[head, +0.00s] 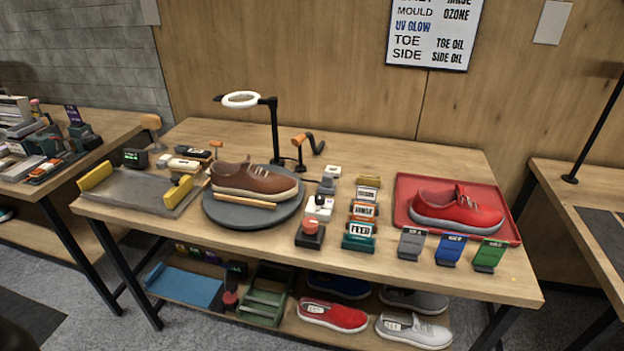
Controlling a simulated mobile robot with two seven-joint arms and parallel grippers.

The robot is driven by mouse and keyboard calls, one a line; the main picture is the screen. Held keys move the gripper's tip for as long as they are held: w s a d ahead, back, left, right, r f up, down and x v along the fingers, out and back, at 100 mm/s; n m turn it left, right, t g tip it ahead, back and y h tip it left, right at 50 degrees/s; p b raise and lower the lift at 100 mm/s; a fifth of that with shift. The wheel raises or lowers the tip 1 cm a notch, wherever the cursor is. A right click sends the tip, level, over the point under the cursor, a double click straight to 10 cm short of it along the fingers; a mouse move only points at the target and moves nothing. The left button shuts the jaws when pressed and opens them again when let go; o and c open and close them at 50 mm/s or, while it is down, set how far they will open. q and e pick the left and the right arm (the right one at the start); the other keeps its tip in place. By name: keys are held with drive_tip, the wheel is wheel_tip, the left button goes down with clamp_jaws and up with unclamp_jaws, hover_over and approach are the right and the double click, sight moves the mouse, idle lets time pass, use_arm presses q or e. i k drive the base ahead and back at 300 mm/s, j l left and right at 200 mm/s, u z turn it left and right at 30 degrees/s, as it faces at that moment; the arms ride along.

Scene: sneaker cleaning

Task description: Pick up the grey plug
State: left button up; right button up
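A small grey piece (327,185) stands on the middle table, right of the round dark turntable (250,218). It may be the grey plug, but it is too small to be sure. A white block with a dark top (320,207) stands just in front of it, and a smaller white block (333,171) lies behind it. Neither of my grippers shows in the head view.
A red-capped dark block (310,232) and labelled blocks (359,235) stand nearby. A red tray (405,195) holds a red shoe (455,210).

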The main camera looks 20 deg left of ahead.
sight(326, 177)
drive_tip(key=i+j, duration=0.1)
drive_tip(key=j, duration=1.45)
